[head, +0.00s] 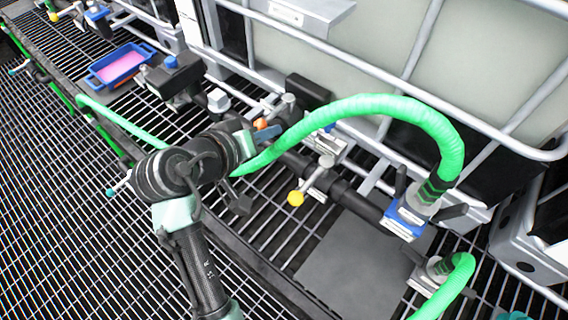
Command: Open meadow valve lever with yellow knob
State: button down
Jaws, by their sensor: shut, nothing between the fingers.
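A valve lever with a yellow knob (295,198) stands out toward the front of the dark manifold pipe, right of my arm. Its pale handle (312,180) slants from the knob up and right to a round pale end at the pipe. I cannot read any label with the name meadow. My gripper (266,133) is at the end of my arm, above and left of the yellow knob and apart from it. It is small and partly hidden, near an orange knob and the green hose; it is shut and appears empty.
A thick green hose (365,106) arches over the pipe to a blue-tagged coupling (408,218). A caged white tote (480,60) stands behind. A blue tray (120,65) with pink liquid is upper left. Another yellow knob (54,17) is far left. A grey plate (350,265) lies on the grating in front.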

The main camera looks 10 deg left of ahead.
aim_at(311, 180)
jog(key=s+a+f+n+t+h, duration=0.1)
jog(key=s+a+f+n+h, duration=0.1)
jog(key=s+a+h, duration=0.3)
jog(key=s+a+f+n+t+h, duration=0.1)
jog(key=s+f+n+h, duration=0.1)
jog(key=s, duration=0.6)
jog(key=w+d+p, duration=0.1)
jog(key=w+d, duration=0.1)
jog(key=d, duration=0.3)
jog(key=w+d+f+p, duration=0.1)
jog(key=w+d+p, duration=0.1)
jog(key=d, duration=0.3)
jog(key=shift+w+f, duration=0.15)
jog(key=shift+w, duration=0.6)
jog(key=shift+s+d, duration=0.1)
jog(key=shift+s+d+n+t+y+p, duration=0.15)
jog(key=shift+n+t+y+p, duration=0.15)
jog(key=shift+t+y+p, duration=0.1)
